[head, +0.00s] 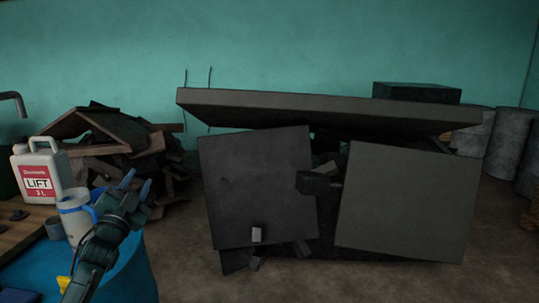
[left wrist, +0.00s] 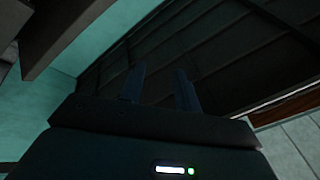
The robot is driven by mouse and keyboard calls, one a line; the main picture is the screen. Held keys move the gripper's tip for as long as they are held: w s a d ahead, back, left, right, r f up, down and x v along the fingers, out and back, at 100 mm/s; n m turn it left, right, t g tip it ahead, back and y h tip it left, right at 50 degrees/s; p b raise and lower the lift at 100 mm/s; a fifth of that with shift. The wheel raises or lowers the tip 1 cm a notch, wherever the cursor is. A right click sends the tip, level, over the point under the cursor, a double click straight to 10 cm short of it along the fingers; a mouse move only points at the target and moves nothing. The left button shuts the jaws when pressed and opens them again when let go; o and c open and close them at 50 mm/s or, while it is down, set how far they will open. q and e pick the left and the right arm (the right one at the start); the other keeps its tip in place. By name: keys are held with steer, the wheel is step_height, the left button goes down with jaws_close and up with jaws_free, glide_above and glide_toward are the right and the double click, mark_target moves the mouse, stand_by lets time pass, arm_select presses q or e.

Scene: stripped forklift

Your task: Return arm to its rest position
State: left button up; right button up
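My left gripper (head: 137,184) is at the lower left in the head view, raised in front of the brown floor and scrap pile. Its two fingers point upward and stand apart, with nothing between them. In the left wrist view the same gripper (left wrist: 160,88) shows both fingers apart and empty, against a dark beamed surface. My left arm comes up from the bottom edge, over a blue surface (head: 140,272). My right gripper is not seen.
A white jug labelled LIFT (head: 38,170) and a blue-white pitcher (head: 75,218) stand close left of my left gripper. A scrap pile (head: 110,140) lies behind. Large dark panels (head: 400,200) of a blocky structure fill the centre and right. Grey drums (head: 508,140) stand far right.

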arm_select(q)
steer(key=w+a+f+n+g+y, duration=0.1)
steer(key=a+f+n+g+y, duration=0.25)
steer(key=f+n, duration=0.35)
steer(key=s+d+f+g+h, duration=0.1)
steer(key=s+d+f+g, duration=0.1)
steer(key=s+d+f, duration=0.45)
steer(key=s+d+f+g+h, duration=0.1)
steer(key=s+d+f+g, duration=0.15)
steer(key=f, duration=0.65)
steer(key=s+d+f+g+h, duration=0.1)
steer(key=s+d+f, duration=0.3)
steer(key=s, duration=0.6)
steer(key=s+d+f+g+h, duration=0.1)
steer(key=s+d+f, duration=0.3)
steer(key=s, duration=0.6)
steer(key=s+d+f+g+h, duration=0.1)
steer(key=s+d+f, duration=0.3)
steer(key=s, duration=0.6)
steer(key=shift+s+d+g, duration=0.2)
steer(key=shift+d+g, duration=0.1)
